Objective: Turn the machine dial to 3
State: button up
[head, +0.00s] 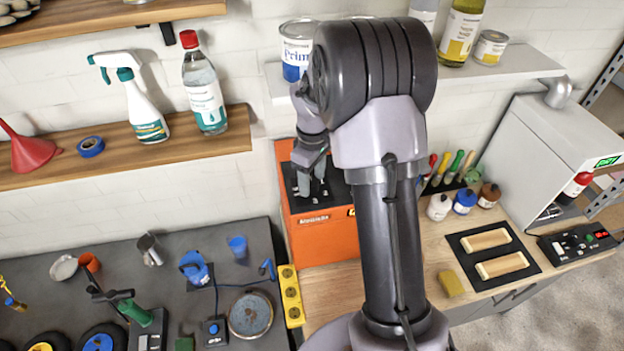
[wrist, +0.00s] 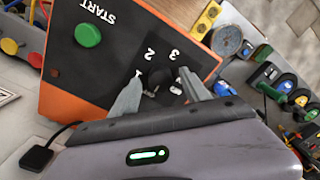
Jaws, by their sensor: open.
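The orange machine (head: 322,243) stands on the wooden bench in the head view, with my arm partly covering it. In the wrist view its black panel (wrist: 112,62) has a green START button (wrist: 88,35) and a dark dial (wrist: 160,79). The white numerals 1, 2 and 3 are printed around the dial. My gripper (wrist: 160,75) is open, with one grey finger on each side of the dial. I cannot tell whether either finger touches it, nor which numeral it points at. In the head view my gripper (head: 311,182) is over the machine's top panel.
A grey workbench (head: 215,325) with tools and wheels lies to the left, and a yellow block strip (head: 291,297) lies beside the machine. Shelves with a spray bottle (head: 140,103) and cans are above. Paint jars (head: 464,201) and a grey cabinet (head: 545,150) stand to the right.

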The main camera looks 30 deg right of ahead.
jog(key=shift+w+a+f, duration=0.1)
jog(key=shift+f, duration=0.15)
jog(key=shift+c, duration=0.4)
grip_shut()
